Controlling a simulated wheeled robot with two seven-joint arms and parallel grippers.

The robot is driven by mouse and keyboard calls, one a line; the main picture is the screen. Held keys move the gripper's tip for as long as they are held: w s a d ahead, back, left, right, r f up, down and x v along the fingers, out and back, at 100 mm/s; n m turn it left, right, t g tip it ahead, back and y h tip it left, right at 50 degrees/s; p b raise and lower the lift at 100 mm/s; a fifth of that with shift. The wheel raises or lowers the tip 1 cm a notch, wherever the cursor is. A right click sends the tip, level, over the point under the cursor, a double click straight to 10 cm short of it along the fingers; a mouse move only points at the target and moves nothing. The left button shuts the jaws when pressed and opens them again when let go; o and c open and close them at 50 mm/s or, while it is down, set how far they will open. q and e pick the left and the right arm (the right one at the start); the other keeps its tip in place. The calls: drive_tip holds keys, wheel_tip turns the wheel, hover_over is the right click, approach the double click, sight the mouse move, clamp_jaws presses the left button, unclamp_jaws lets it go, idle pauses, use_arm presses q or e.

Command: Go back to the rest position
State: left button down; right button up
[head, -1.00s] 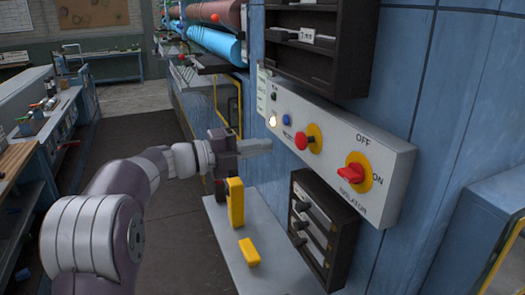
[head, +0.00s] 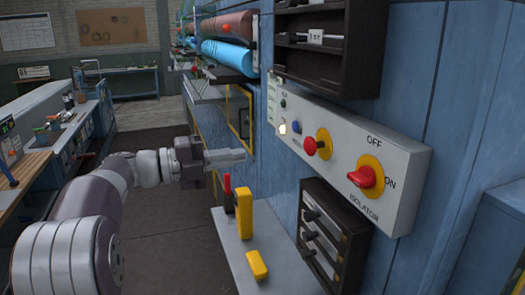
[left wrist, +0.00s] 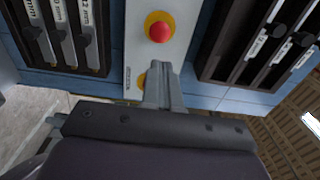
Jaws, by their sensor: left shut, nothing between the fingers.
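My left gripper (head: 226,157) is shut and empty. In the head view it stands left of the grey control panel (head: 405,155), apart from it, above the shelf. In the left wrist view its closed fingers (left wrist: 162,85) point toward the panel, with the red button (left wrist: 160,30) beyond them. The panel carries a red button on a yellow disc (head: 312,146), a blue button (head: 296,127), a lit white lamp (head: 283,129) and a red isolator knob (head: 364,177) on a yellow disc. My right gripper is not in view.
A grey shelf (head: 228,240) below holds a tall yellow block (head: 245,212), a small yellow block (head: 257,265) and a red-handled item (head: 227,190). Dark racks (head: 335,235) flank the panel on the blue wall. A workbench (head: 60,150) stands left. The aisle floor between is clear.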

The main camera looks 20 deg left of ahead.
use_arm(q)
drive_tip(key=w+a+f+n+t+y, duration=0.3)
drive_tip(key=w+a+n+t+y, duration=0.35)
drive_tip(key=a+n+y, duration=0.35)
drive_tip(key=s+a+f+n+g+y, duration=0.2)
drive_tip(key=f+n+y, duration=0.2)
drive_tip(key=f+n, duration=0.3)
drive_tip(key=s+a+f+n+g+y, duration=0.1)
drive_tip(key=a+f+n+g+y, duration=0.1)
drive_tip(key=f+n+y, duration=0.4)
drive_tip(key=s+d+f+n+g+h, duration=0.1)
drive_tip(key=s+d+f+n+g, duration=0.2)
drive_tip(key=s+f, duration=0.35)
drive_tip(key=s+d+f+n+g+h, duration=0.25)
drive_tip(key=s+f, duration=0.25)
drive_tip(key=f, duration=0.3)
drive_tip(key=s+d+f+g, duration=0.2)
drive_tip(key=s+d, duration=0.3)
drive_tip(key=s, duration=0.2)
drive_tip(key=s+d+f+g+h, duration=0.1)
drive_tip(key=s+d+f+g, duration=0.2)
drive_tip(key=s+d, duration=0.3)
drive_tip(key=shift+s+d+f+g+b, duration=0.15)
drive_tip(key=shift+s+d+g+b, duration=0.15)
drive_tip(key=shift+s, duration=0.5)
drive_tip(key=shift+a+n+h, duration=0.1)
drive_tip(key=shift+n+h, duration=0.15)
